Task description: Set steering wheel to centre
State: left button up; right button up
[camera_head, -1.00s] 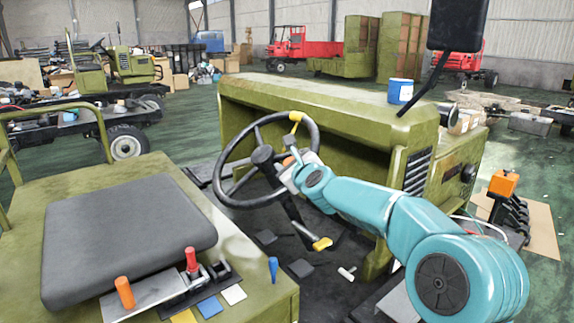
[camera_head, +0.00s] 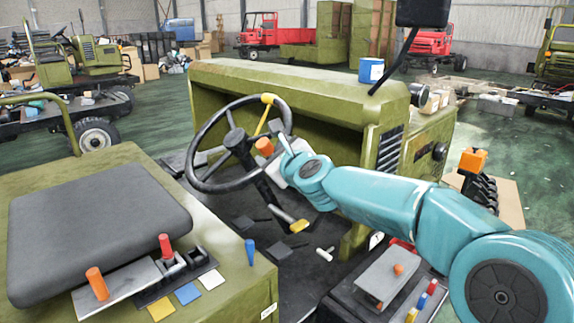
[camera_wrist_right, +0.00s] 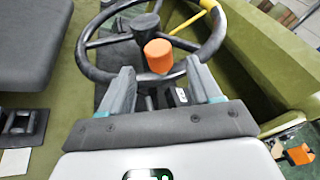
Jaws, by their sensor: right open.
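The black steering wheel (camera_head: 196,172) stands in front of the green dashboard in the head view. It has a dark hub, spokes and a yellow marker (camera_head: 268,99) on the upper right of its rim. The wheel also shows at the top of the right wrist view (camera_wrist_right: 82,52), with an orange knob (camera_wrist_right: 158,56) on it and the yellow part at upper right. My right gripper (camera_wrist_right: 160,85) is open. Its two fingers point at the wheel's near rim, with the orange knob between and beyond them. In the head view the right gripper (camera_head: 285,148) is at the wheel's right side. Whether it touches the rim is unclear.
A dark seat (camera_head: 95,225) is at left, with a red lever (camera_head: 166,247) and an orange lever (camera_head: 97,284) before it. A blue can (camera_head: 371,71) stands on the green hood. A grey control box (camera_head: 388,275) is at lower right. Pedals lie below the wheel.

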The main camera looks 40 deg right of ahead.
jog(key=v, duration=0.8)
jog(key=shift+p, duration=0.3)
jog(key=shift+s, duration=0.1)
